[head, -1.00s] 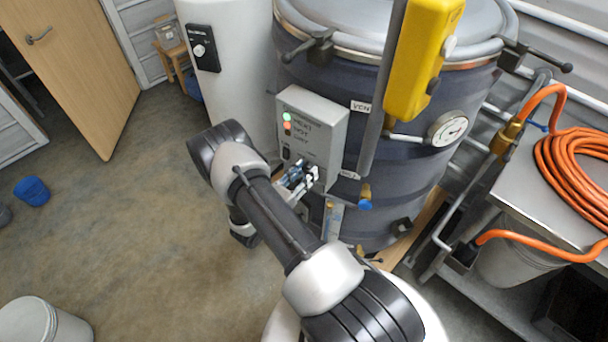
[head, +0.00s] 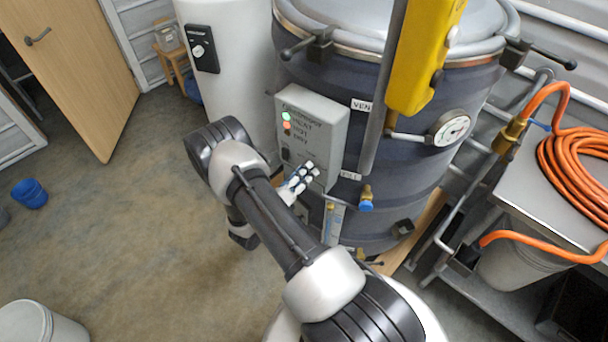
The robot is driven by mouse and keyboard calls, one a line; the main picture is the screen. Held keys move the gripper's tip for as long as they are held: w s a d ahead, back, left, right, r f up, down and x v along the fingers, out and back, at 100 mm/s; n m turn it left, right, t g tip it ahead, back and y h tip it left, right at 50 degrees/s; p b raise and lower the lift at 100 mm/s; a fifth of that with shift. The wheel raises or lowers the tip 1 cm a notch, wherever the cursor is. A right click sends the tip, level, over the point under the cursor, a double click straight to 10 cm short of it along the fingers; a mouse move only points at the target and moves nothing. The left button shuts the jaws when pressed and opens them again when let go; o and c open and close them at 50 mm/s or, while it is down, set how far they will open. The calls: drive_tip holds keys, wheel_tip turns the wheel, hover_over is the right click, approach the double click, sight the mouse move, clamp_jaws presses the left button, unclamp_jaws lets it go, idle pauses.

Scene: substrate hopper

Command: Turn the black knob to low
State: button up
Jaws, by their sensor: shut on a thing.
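My gripper (head: 301,179) is at the lower right of the front of a grey control box (head: 328,138) on the dark blue drum. Its fingers are shut against the box front, on what I take to be the black knob. The knob itself is hidden behind the fingers, so its pointer and setting cannot be read. The box has a green light (head: 286,116), a red light below it and a small black switch (head: 285,154) left of my gripper. The lettering is too blurred to read fully.
The drum (head: 375,205) carries a gauge (head: 449,128), a yellow handheld box (head: 424,55) and a blue-capped valve (head: 366,201) close right of my gripper. A white tank (head: 235,85) with a black panel stands behind left. An orange hose (head: 575,165) lies right.

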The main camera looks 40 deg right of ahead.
drive_tip(key=shift+n, duration=0.4)
drive_tip(key=o, duration=1.1)
drive_tip(key=shift+c, duration=0.2)
drive_tip(key=shift+a, duration=0.15)
drive_tip(key=s+a, duration=0.2)
drive_tip(key=a, duration=0.9)
drive_tip(key=shift+a, duration=0.3)
drive_tip(key=shift+s, duration=0.1)
